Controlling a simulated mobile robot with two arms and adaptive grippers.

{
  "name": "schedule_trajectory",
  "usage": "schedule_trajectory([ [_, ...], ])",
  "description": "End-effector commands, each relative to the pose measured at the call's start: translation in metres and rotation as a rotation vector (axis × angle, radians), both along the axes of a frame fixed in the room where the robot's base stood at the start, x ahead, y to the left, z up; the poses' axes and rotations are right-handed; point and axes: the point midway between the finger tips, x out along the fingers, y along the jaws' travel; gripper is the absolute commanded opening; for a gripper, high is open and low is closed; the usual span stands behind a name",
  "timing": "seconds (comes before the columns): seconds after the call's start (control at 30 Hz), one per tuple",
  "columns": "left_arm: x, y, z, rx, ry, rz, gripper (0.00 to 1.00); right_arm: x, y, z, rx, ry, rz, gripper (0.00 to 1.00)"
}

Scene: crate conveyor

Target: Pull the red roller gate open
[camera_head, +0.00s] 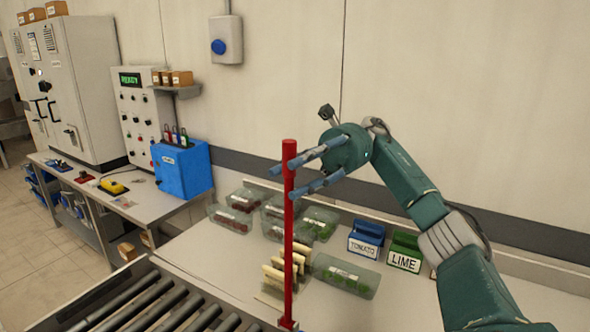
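The red roller gate shows as an upright red post (288,240) with a thicker cap, standing at the right end of the rollers. My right gripper (281,183) comes in from the right at the post's upper part, just below the cap. Its two blue fingers are spread apart, one higher and farther back, one lower and nearer. Their tips reach the post and the upper one shows past its left side. I cannot tell whether either finger touches the post. My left gripper is not in view.
The roller conveyor (150,303) lies at the lower left. Behind the post, several clear trays (345,275) stand on the table, with a blue TOMATO box (366,239) and a green LIME box (405,252) to the right. A blue box (182,169) stands on the left bench.

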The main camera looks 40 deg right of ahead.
Motion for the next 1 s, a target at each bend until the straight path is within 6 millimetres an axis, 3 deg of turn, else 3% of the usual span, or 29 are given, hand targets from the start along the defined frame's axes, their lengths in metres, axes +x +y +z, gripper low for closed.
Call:
schedule_trajectory([
  [0.43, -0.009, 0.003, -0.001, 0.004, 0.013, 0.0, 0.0, 0.0, 0.0, 0.013, 0.008, -0.014, -0.004, 0.48],
  [0.8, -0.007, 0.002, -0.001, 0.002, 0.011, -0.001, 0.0, 0.0, -0.001, 0.077, 0.006, -0.014, -0.005, 0.48],
  [1.0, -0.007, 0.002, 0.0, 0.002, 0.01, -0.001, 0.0, 0.001, -0.001, 0.095, 0.006, -0.01, -0.003, 0.48],
])
